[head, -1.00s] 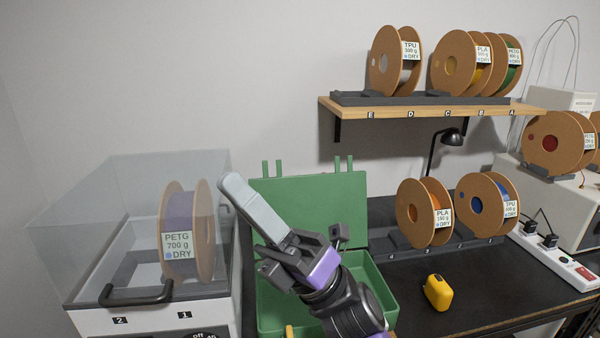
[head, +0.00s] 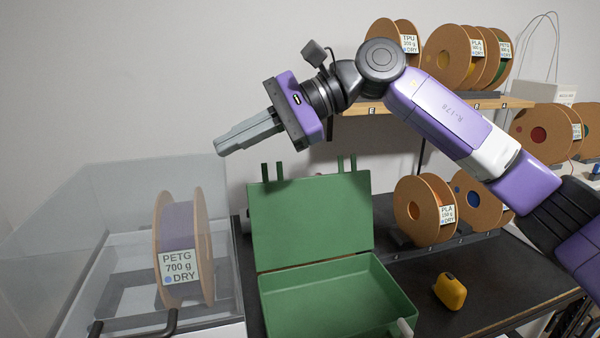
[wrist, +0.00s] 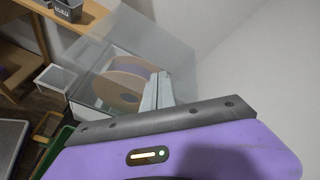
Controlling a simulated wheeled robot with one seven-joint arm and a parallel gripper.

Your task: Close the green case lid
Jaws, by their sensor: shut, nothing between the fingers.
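The green case (head: 330,300) stands on the dark bench with its lid (head: 310,222) open and upright at the back. Green latch tabs stick up from the lid's top edge. The inside of the case that shows looks empty. My gripper (head: 222,147) is shut and empty, raised above and to the left of the lid's top edge, pointing left and slightly down. It is apart from the lid. In the wrist view my gripper's fingers (wrist: 157,92) show in front of the clear dryer box, and a green edge of the case (wrist: 52,158) shows at the lower left.
The clear dryer box (head: 120,200) with a PETG spool (head: 182,250) stands left of the case. Spools (head: 425,210) and a small yellow object (head: 450,291) sit on the bench to the right. A wooden shelf (head: 350,108) with spools is behind my arm.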

